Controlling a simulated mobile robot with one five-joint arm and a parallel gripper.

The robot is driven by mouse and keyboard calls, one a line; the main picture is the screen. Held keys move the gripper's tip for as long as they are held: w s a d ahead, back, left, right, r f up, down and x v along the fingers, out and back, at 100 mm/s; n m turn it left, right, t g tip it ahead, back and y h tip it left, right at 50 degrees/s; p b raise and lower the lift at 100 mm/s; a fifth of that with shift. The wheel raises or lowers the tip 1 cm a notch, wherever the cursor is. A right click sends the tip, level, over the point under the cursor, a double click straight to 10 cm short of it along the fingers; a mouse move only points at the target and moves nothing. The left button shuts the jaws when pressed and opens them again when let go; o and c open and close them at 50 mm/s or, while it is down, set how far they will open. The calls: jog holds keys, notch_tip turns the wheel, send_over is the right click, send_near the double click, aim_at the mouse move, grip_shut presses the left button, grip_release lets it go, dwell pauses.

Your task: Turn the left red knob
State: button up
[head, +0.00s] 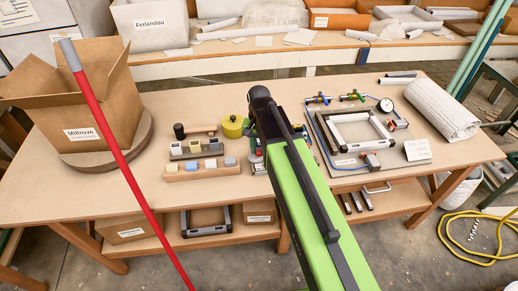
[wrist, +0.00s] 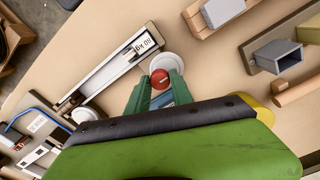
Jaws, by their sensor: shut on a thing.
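A small round red knob (wrist: 159,79) shows in the wrist view, in front of a pale round disc (wrist: 168,62). My gripper (wrist: 158,86) has its two green fingers on either side of the knob and is shut on it. The lower part of the knob and what lies beneath it are hidden by the fingers and my wrist. In the head view my green arm reaches over the table and hides most of the gripper and the knob.
A framed fixture with hoses and a gauge (head: 345,133) lies to the right. A cardboard box (head: 75,105) and a leaning red pole (head: 118,155) stand further left.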

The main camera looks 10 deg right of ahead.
grip_shut()
jog(key=n, duration=0.4)
jog(key=shift+n, duration=0.4)
jog(key=n, duration=0.4)
jog(key=shift+n, duration=0.3)
jog(key=n, duration=0.4)
jog(key=shift+n, duration=2.3)
jog(key=o, duration=1)
grip_release()
jog(key=shift+o, duration=0.2)
